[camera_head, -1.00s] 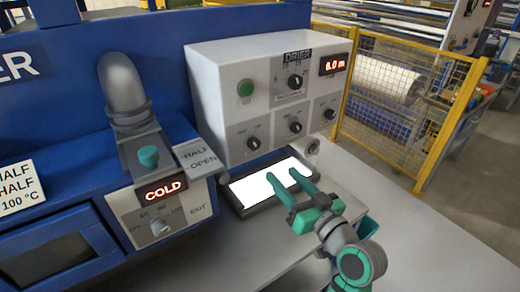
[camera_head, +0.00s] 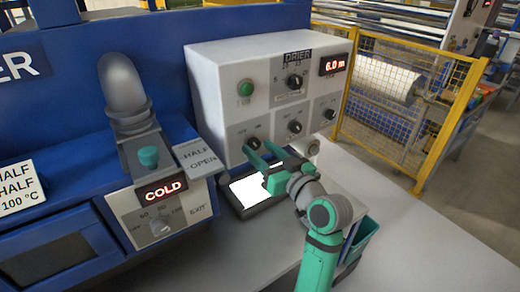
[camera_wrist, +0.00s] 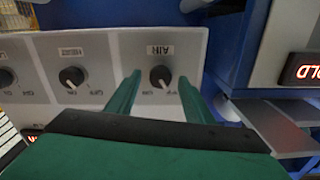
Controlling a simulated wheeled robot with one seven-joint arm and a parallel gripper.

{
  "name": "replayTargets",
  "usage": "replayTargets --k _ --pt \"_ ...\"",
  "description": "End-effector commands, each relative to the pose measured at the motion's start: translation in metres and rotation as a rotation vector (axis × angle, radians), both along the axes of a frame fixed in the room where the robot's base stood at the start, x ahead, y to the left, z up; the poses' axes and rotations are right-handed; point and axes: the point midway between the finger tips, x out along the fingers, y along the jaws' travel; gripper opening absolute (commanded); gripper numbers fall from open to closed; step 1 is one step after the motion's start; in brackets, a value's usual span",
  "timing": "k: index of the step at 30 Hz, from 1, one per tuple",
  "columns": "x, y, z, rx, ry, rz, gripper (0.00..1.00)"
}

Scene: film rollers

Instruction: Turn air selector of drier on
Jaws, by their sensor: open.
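The drier panel (camera_head: 235,62) is a light grey box labelled DRIER. Its air selector (camera_head: 254,143) is a black knob at the lower left of the panel. In the wrist view the air selector (camera_wrist: 160,75) appears upside down by an AIR label, with OFF and ON marks. My gripper (camera_head: 261,149) is open in front of this knob. In the wrist view its green fingers (camera_wrist: 159,80) stand on either side of the knob. I cannot tell whether they touch it.
Two more knobs, the middle one (camera_head: 295,126) and the right one (camera_head: 329,114), sit to the right in the same row. A green button (camera_head: 245,89) is above. A bright white tray (camera_head: 258,192) lies below. A COLD display unit (camera_head: 160,190) stands left.

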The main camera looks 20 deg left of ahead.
Motion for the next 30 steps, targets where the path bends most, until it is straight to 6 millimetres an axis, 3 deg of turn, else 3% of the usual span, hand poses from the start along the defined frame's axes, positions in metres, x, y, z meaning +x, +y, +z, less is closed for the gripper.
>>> replayTargets --k 11,12,17,30 --pt "0.0043 0.0060 -0.0001 -0.001 0.001 0.000 0.48" --pt "0.0043 0.0059 -0.0001 0.000 0.000 0.000 0.45" --pt "0.0043 0.0057 -0.0001 0.000 0.000 0.000 0.07" --pt "0.0043 0.0054 -0.0001 0.044 0.057 -0.001 0.07"
